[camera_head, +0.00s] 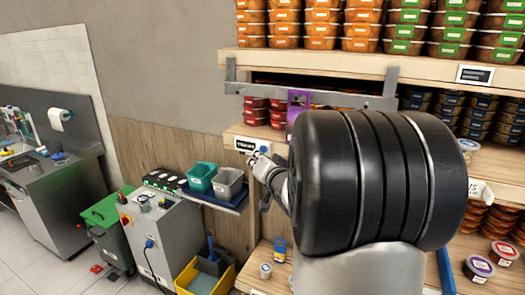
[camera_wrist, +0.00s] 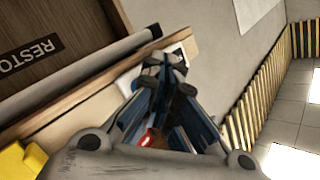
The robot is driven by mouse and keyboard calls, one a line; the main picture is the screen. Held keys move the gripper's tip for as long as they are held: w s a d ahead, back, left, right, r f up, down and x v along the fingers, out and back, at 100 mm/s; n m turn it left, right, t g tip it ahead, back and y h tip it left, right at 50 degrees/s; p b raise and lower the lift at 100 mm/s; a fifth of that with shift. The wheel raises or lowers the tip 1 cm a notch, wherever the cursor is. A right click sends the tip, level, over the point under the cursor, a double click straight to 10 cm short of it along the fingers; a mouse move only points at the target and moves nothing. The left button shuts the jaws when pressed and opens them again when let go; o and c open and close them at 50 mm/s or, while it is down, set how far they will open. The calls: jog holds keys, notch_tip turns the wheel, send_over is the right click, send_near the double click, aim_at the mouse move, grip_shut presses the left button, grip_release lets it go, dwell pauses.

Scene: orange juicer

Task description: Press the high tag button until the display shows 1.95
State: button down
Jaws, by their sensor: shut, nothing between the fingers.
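A white tag with a dark display (camera_head: 245,144) sits on the edge of the middle shelf in the head view. Its digits and button are too small to read. Another white tag with a dark display (camera_head: 475,74) is on the upper shelf edge at the right, also unreadable. My gripper (camera_head: 261,153) is shut and empty, with its tips close beside the middle-shelf tag. I cannot tell whether they touch it. In the wrist view my gripper (camera_wrist: 168,64) points at the shelf edge, and its fingers cover part of a pale patch there.
My arm hides much of the middle shelf. A grey rail (camera_head: 340,98) with a purple piece (camera_head: 298,98) crosses above the gripper. Food tubs (camera_head: 405,30) fill the shelves. Teal (camera_head: 201,177) and grey bins (camera_head: 229,183) stand on a ledge lower left.

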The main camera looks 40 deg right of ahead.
jog(key=shift+d, duration=0.15)
jog(key=shift+w+d, duration=0.2)
jog(key=shift+d, duration=0.1)
jog(key=shift+w+d+p, duration=0.1)
jog(key=shift+d+p, duration=0.2)
jog(key=shift+d, duration=0.05)
dwell(0.9)
jog(key=shift+s+a+b, duration=0.35)
jog(key=shift+a, duration=0.45)
jog(key=shift+s+a+b, duration=0.3)
jog(key=shift+a, duration=0.45)
jog(key=shift+s+a+b, duration=0.3)
jog(key=shift+s+a, duration=0.05)
jog(key=shift+a, duration=0.45)
jog(key=shift+s+a+b, duration=0.3)
jog(key=shift+a, duration=0.45)
